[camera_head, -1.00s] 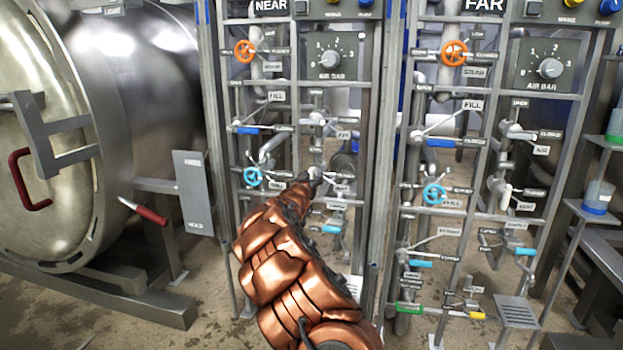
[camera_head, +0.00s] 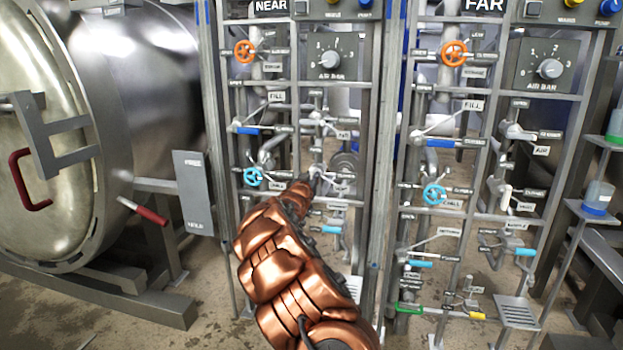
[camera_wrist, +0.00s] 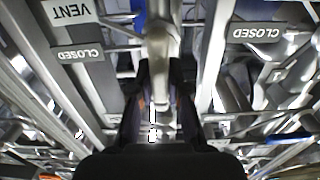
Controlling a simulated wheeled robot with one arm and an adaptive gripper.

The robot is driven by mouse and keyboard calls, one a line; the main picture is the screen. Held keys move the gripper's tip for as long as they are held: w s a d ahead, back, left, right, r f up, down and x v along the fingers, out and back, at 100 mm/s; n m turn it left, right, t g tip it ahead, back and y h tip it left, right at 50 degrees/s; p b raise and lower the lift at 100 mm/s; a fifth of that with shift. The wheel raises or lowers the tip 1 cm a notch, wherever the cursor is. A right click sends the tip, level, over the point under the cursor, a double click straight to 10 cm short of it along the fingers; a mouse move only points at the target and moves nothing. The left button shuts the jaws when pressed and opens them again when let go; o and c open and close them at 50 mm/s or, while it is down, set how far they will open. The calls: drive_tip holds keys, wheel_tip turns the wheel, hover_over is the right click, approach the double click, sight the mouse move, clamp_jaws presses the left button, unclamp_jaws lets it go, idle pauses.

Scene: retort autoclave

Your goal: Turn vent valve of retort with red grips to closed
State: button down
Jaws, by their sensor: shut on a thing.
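The retort (camera_head: 140,85) at the left of the head view has a red door grip (camera_head: 22,180) and a red-gripped lever (camera_head: 143,211). The vent valve (camera_head: 317,171) sits on the panel marked NEAR, and my copper-coloured arm partly covers it. My gripper (camera_head: 311,182) is at this valve. In the wrist view, the dark fingers of my gripper (camera_wrist: 160,85) are on both sides of the pale metal valve handle (camera_wrist: 160,48) and shut on it. An upside-down VENT plate (camera_wrist: 72,11) and CLOSED plate (camera_wrist: 78,54) show there. The handle's exact angle is hard to tell.
The FAR panel (camera_head: 484,5) stands at the right with similar valves. On the NEAR panel, a blue wheel (camera_head: 253,177) is left of my gripper and a blue-handled fill lever (camera_head: 247,130) is above left. Pipes and frame bars crowd closely around my gripper.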

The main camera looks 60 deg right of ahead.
drive_tip(key=shift+f+m+p, duration=0.15)
drive_tip(key=shift+m+p, duration=0.3)
drive_tip(key=shift+m, duration=1.15)
drive_tip(key=shift+s+m, duration=0.1)
drive_tip(key=shift+m, duration=0.4)
drive_tip(key=m+b, duration=0.2)
drive_tip(key=m, duration=0.2)
drive_tip(key=shift+s+f+b, duration=0.1)
drive_tip(key=shift+b, duration=0.3)
drive_tip(key=m+b, duration=0.1)
drive_tip(key=m, duration=0.1)
drive_tip(key=m+b, duration=0.2)
drive_tip(key=m, duration=0.1)
drive_tip(key=shift+s+d+f, duration=0.1)
drive_tip(key=shift+f, duration=0.1)
drive_tip(key=shift+s+d+m+b, duration=0.15)
drive_tip(key=shift+m+b, duration=1.15)
drive_tip(key=shift+m, duration=1)
drive_tip(key=c, duration=1.1)
unclamp_jaws()
drive_tip(key=shift+a, duration=0.2)
